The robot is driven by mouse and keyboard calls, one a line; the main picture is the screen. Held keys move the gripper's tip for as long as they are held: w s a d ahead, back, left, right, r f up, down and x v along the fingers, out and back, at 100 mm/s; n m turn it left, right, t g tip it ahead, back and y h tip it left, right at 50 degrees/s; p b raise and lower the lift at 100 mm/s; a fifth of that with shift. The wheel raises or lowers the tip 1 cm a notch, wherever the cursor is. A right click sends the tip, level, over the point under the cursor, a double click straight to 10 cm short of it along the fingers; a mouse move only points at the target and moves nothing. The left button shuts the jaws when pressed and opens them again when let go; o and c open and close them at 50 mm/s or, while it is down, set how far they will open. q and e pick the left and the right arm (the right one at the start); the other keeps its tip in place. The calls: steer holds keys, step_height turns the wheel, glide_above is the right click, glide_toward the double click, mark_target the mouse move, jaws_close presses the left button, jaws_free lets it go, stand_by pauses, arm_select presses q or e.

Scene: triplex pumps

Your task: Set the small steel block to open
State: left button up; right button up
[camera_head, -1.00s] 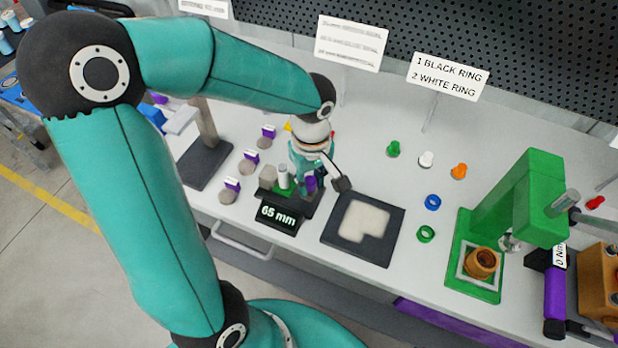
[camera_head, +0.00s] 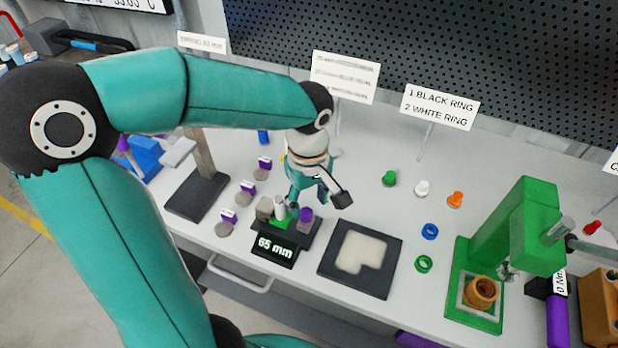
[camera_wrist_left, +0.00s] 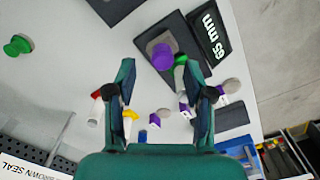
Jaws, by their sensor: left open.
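A black fixture (camera_head: 300,240) with a "65 mm" display (camera_head: 275,248) stands on the bench. On it are a small grey, steel-like block (camera_head: 264,209), a pale cylinder (camera_head: 279,206) above a green patch (camera_head: 284,222), and a purple cylinder (camera_head: 306,215). My left gripper (camera_head: 318,198) is open and empty, just behind and above the fixture. In the left wrist view, the open fingers (camera_wrist_left: 160,80) point toward the fixture, with the purple cylinder (camera_wrist_left: 163,57) beyond them, apart from both. The grey block cannot be surely told there. My right gripper is not in view.
A black tray (camera_head: 345,283) with a pale pad lies right of the fixture. Purple-tagged discs (camera_head: 223,228) stand left, near a dark stand (camera_head: 196,196). A green press (camera_head: 518,225) is at the right. Rings and knobs lie between; a perforated panel (camera_head: 440,50) is behind.

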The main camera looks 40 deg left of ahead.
mark_target(308, 212)
arm_select(q)
step_height(308, 212, up, 7)
steer(key=shift+r, duration=0.2)
stand_by(0.6)
